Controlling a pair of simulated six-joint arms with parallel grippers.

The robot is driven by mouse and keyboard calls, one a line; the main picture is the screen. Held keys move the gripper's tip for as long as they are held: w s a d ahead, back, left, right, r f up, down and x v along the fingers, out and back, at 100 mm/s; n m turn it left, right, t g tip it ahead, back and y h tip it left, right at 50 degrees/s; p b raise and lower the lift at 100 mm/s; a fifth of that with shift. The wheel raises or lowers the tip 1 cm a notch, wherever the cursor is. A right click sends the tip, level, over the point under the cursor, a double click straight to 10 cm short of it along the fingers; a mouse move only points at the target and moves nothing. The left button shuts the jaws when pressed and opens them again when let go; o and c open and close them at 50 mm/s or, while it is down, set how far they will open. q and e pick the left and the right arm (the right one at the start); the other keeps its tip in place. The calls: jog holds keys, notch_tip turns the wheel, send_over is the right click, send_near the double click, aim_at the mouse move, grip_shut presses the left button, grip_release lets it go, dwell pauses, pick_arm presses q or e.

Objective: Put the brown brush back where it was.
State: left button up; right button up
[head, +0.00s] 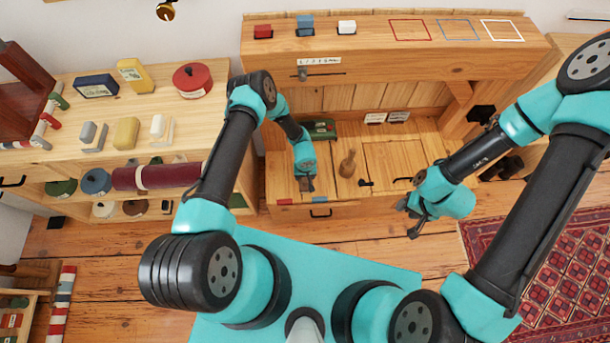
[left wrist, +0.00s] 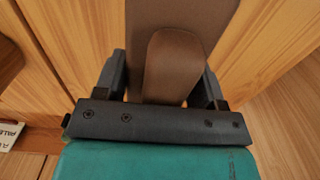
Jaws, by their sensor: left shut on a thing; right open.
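My left gripper (head: 306,184) is shut on the brown brush (left wrist: 172,62). In the left wrist view the brush's rounded brown end lies between the two dark fingers, with a wider brown part beyond it. In the head view the gripper is over the left part of the wooden desk top (head: 385,158), near its front edge, and mostly hides the brush. Whether the brush touches the wood I cannot tell. My right gripper (head: 412,218) is open and empty, in front of the desk's right side.
A tan wooden bottle-shaped thing (head: 348,164) stands right of my left gripper. A green tray (head: 321,129) lies behind it. Small black handles lie on the desk.

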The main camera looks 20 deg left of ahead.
pick_arm(q)
jog(key=shift+f, duration=0.1)
jog(key=o, duration=0.8)
jog(key=shift+o, duration=0.2)
notch_tip(320, 180, up, 12)
jog(key=shift+r, duration=0.15)
dwell(0.3)
dwell(0.3)
jog(key=s+a+r+m+h, duration=0.1)
jog(key=s+a+r, duration=0.3)
jog(key=s+r, duration=0.4)
jog(key=s+a+r+m+h, duration=0.1)
jog(key=s+a+r+h, duration=0.1)
jog(key=s+r, duration=0.5)
notch_tip(320, 180, up, 2)
jog(key=shift+s+a+t+h, duration=0.4)
jog(key=shift+a, duration=0.45)
